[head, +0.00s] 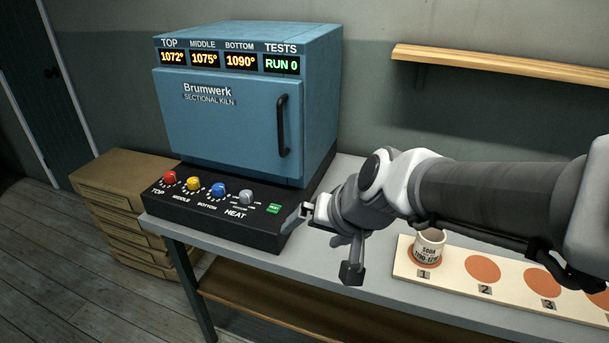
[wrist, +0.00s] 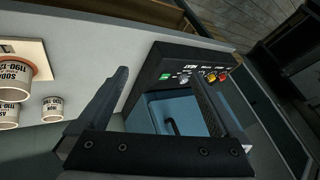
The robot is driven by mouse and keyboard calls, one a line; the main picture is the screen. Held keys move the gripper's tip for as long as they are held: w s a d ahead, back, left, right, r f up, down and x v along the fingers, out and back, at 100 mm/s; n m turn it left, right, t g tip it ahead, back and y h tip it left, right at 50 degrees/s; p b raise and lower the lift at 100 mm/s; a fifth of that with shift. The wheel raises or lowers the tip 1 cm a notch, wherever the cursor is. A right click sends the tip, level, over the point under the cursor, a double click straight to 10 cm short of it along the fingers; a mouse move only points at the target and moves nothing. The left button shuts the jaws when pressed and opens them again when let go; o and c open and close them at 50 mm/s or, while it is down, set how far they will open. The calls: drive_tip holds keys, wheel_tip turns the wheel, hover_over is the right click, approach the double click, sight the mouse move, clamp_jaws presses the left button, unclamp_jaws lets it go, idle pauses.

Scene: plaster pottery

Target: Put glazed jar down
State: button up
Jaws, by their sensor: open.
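My gripper (head: 330,241) is open and empty, left of the jar and in front of the kiln's control panel. In the wrist view my gripper (wrist: 158,75) has its two fingers wide apart with nothing between them.
The blue kiln (head: 225,110) stands on the grey table (head: 210,228), its door shut. Its control panel (head: 215,205) with coloured knobs lies close to my gripper. The wrist view shows other labelled jars (wrist: 52,110). Spots 2 and 3 on the board are bare. A wooden shelf (head: 500,65) is above.

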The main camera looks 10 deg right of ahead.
drive_tip(key=s+d+r+n+g+h, duration=0.1)
drive_tip(key=s+d+r+n+h, duration=0.2)
drive_tip(key=s, duration=0.8)
drive_tip(key=shift+d+r, duration=0.4)
drive_tip(key=shift+r, duration=0.15)
drive_tip(key=shift+r, duration=0.1)
